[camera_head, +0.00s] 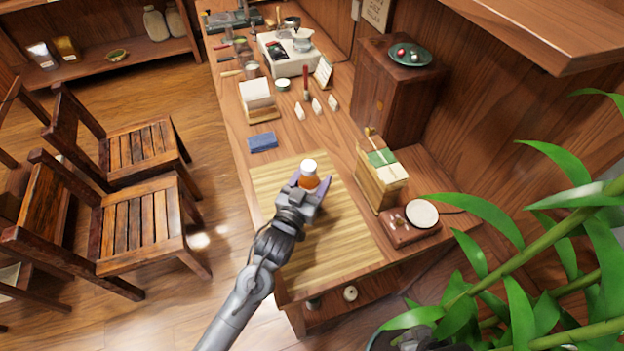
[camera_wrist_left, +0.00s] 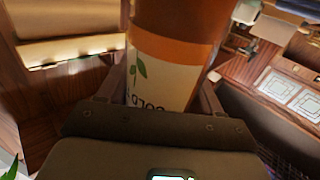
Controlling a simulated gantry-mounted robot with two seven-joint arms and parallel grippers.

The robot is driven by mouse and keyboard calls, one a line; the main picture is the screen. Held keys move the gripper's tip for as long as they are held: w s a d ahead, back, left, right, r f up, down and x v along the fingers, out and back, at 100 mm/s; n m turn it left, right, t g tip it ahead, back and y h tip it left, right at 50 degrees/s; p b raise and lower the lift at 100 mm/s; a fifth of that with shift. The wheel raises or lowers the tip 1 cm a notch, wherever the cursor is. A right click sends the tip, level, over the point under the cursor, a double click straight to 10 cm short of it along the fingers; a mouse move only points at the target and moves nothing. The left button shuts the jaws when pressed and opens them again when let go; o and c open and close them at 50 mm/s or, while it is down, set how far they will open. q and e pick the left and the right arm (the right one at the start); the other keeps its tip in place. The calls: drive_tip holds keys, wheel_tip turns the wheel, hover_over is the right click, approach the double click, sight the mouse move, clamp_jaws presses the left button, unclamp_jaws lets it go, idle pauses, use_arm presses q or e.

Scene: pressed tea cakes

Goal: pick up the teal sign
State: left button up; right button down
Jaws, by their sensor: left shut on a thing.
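My left gripper (camera_head: 308,194) is shut on an orange bottle (camera_head: 308,181) with a white cap, above the bamboo mat. In the left wrist view the bottle (camera_wrist_left: 165,70) stands between the fingers, with a white label, a green leaf and dark letters. No clearly teal sign shows. A small standing sign with a pale, greenish face (camera_head: 323,72) leans beside the white box at the far part of the counter, well away from the gripper; its colour is hard to tell. My right gripper is not in view.
The bamboo mat (camera_head: 335,240) is otherwise bare. A blue cloth (camera_head: 262,142), a white card holder (camera_head: 257,97) and small white pieces (camera_head: 317,105) lie beyond it. A wooden box (camera_head: 380,180) and a scale-like device (camera_head: 410,222) stand right. Plant leaves (camera_head: 540,170) fill the right.

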use_arm(q)
drive_tip(key=o, duration=1.4)
drive_tip(key=shift+f, duration=0.1)
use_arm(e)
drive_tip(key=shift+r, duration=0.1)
use_arm(q)
drive_tip(key=shift+r, duration=0.2)
drive_tip(key=shift+s+a, duration=0.2)
drive_tip(key=shift+s, duration=0.2)
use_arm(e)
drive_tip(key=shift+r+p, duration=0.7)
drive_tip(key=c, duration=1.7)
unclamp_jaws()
use_arm(q)
drive_tip(key=v, duration=1.1)
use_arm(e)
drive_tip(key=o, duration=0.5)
